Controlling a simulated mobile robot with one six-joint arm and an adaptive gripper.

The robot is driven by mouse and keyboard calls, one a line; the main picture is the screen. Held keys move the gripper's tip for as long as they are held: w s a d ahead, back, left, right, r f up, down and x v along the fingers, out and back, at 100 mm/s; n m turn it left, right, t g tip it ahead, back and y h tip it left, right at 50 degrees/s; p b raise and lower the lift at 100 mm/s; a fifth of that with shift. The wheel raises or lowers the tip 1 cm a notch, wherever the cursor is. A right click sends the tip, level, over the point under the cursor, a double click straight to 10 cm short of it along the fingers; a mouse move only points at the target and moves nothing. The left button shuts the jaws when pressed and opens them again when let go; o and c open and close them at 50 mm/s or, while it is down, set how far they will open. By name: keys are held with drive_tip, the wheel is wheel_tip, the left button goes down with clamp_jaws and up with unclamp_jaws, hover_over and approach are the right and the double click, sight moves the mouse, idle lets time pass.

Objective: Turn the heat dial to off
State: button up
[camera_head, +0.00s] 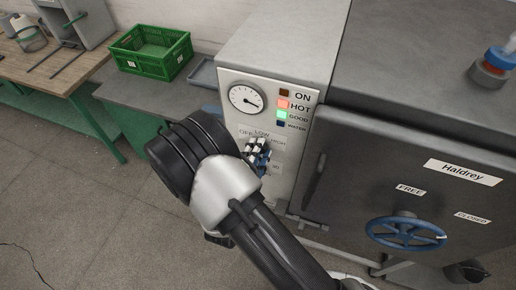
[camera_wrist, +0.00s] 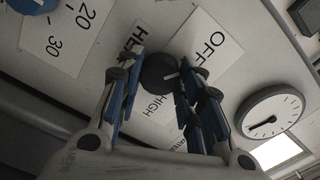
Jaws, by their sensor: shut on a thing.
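The heat dial (camera_wrist: 157,72) is a round black knob on the pale control panel, seen in the wrist view between my fingers. Label plates reading OFF (camera_wrist: 212,42), HIGH (camera_wrist: 158,108) and partly HEAT surround it. A short pale mark shows on the knob's right side, but its exact setting is hard to tell. My gripper (camera_wrist: 160,85) is shut on the dial, with blue-padded fingers on both sides. In the head view my gripper (camera_head: 257,156) touches the panel under the lamps and hides the dial; OFF and LOW show above it.
A gauge (camera_head: 247,99) and lamps are above; HOT (camera_head: 283,104) glows red and GOOD (camera_head: 282,114) green. A second blue dial (camera_wrist: 30,5) is nearby. At right is a grey door with a blue handwheel (camera_head: 405,233). A green crate (camera_head: 151,52) stands at left.

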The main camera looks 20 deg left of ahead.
drive_tip(key=shift+n, duration=0.3)
drive_tip(key=o, duration=1.1)
drive_tip(key=shift+c, duration=0.2)
drive_tip(key=s, duration=1.2)
drive_tip(key=shift+a, duration=0.45)
